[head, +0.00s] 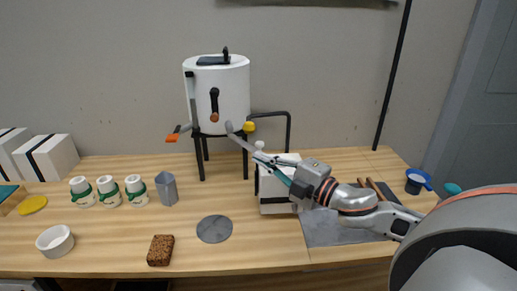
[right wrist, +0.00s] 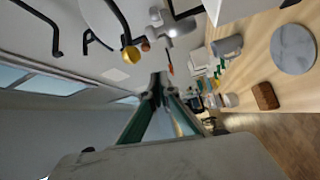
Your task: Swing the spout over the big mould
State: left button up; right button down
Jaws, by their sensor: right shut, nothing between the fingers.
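A white tank (head: 222,92) stands on black legs at the back of the bench. A grey spout (head: 238,137) slants from its front down to the right, beside a yellow knob (head: 249,127). It also shows in the right wrist view (right wrist: 178,28). A white block with a dark strap (head: 277,202), perhaps the big mould, stands right of the tank, partly hidden by my right arm. My right gripper (head: 259,157) is shut and empty near the spout's lower end. I cannot tell whether they touch. My left gripper is out of view.
Strapped white blocks (head: 48,158), several white cups with green bands (head: 109,191), a grey jug (head: 167,189), a grey disc (head: 214,229) and a brown sponge (head: 160,250) stand left. A bent black pipe (head: 289,130) rises behind the block. The front middle is mostly free.

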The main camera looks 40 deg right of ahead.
aim_at(247, 146)
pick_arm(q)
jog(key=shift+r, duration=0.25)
pick_arm(e)
jog(key=w+d, duration=0.2)
jog(key=w, duration=0.3)
jog(key=shift+w+d+f, duration=0.2)
jog(key=shift+w+d, duration=0.05)
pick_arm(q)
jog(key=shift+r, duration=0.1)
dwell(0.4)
